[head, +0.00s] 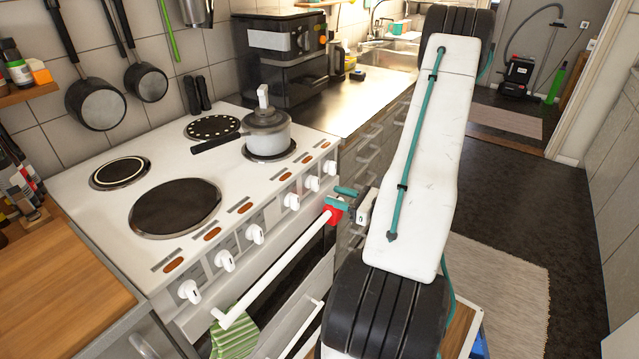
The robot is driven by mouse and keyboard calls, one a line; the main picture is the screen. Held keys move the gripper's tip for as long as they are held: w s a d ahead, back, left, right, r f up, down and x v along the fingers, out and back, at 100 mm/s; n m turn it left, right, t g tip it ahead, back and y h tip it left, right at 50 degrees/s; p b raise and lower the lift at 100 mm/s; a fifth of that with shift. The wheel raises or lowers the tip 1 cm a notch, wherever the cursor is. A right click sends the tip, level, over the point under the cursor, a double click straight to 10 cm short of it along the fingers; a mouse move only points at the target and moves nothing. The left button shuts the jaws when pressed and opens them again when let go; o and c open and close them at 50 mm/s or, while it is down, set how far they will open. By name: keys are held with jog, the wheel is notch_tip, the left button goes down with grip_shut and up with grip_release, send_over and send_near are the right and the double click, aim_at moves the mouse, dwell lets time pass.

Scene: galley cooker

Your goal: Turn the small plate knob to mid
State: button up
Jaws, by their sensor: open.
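The white cooker (75,190) has a row of several white knobs on its sloped front panel, from the near-left knob (189,291) to the far-right knob (330,167). The panel markings are too small to read, so I cannot tell which knob belongs to which plate. A small ringed plate (119,172) lies at the left, a dotted small plate (212,127) at the back. A large dark plate (175,207) is at the front. My gripper (343,197), with teal fingers, is open and empty near the oven handle's right end, below and right of the far-right knob, apart from the knobs.
A lidded pot (265,132) stands on the back-right plate, its dark handle pointing left. The white oven handle (275,270) runs below the knobs, with a green striped towel (235,335) at its left. A wooden counter (60,285) adjoins left. Dark floor (525,195) is open at right.

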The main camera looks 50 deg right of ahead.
aim_at(318, 182)
jog(key=shift+m+h, duration=0.6)
jog(key=shift+h, duration=0.3)
jog(key=w, duration=0.2)
jog(key=w+d, duration=0.1)
jog(key=w, duration=0.5)
jog(key=shift+d+r, duration=0.15)
jog(key=shift+d, duration=0.1)
jog(key=c, duration=0.7)
